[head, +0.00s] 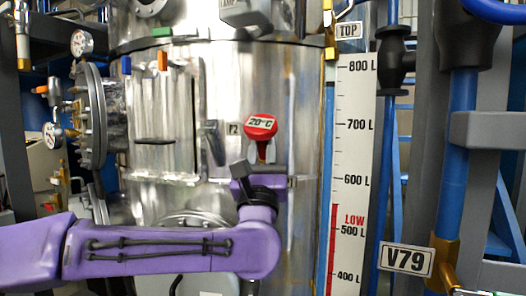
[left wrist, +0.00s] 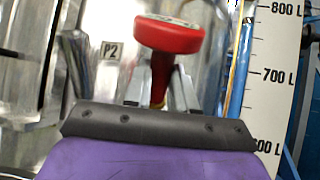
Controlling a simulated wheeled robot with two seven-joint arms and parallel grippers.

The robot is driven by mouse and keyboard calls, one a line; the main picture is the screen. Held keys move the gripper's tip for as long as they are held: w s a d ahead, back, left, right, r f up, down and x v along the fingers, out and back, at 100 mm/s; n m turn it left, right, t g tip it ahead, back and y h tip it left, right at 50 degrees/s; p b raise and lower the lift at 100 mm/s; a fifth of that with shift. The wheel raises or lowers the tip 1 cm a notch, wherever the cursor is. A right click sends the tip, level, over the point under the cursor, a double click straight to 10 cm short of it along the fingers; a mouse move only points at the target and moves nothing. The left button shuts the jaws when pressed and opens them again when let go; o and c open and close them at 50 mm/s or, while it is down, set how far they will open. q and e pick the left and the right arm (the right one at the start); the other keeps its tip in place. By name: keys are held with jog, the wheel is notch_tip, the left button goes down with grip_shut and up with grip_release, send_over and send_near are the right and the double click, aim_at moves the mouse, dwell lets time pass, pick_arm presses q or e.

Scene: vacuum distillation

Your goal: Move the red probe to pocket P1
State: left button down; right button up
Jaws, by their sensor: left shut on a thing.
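The red probe (head: 260,128) has a round red head marked 20°C and a narrower stem below it. My left gripper (head: 262,160) is shut on the stem, just under the head, in front of the shiny steel vessel (head: 232,80). In the left wrist view the red probe (left wrist: 168,38) stands nearly upright between the fingers of my left gripper (left wrist: 160,92). The lower end of the probe is hidden by the gripper. A P2 label (head: 234,128) is on the vessel just left of the probe; it also shows in the left wrist view (left wrist: 111,50). I see no P1 label. My right gripper is not in view.
A white level scale (head: 352,180) stands right of the probe. A flanged port (head: 92,115) with gauges (head: 81,43) projects at the left. A dark lever (head: 213,143) is close left of the probe.

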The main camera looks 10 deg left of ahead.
pick_arm(q)
jog(key=w+f+b, duration=0.4)
jog(key=f, duration=0.1)
jog(key=shift+a+f, duration=0.15)
jog(key=shift+f, duration=0.1)
dwell(1.9)
jog(key=c, duration=0.8)
grip_release()
jog(key=shift+c, duration=0.2)
jog(key=b+v, duration=0.5)
jog(key=v, duration=0.5)
jog(key=shift+s, duration=0.3)
jog(key=shift+f, duration=0.1)
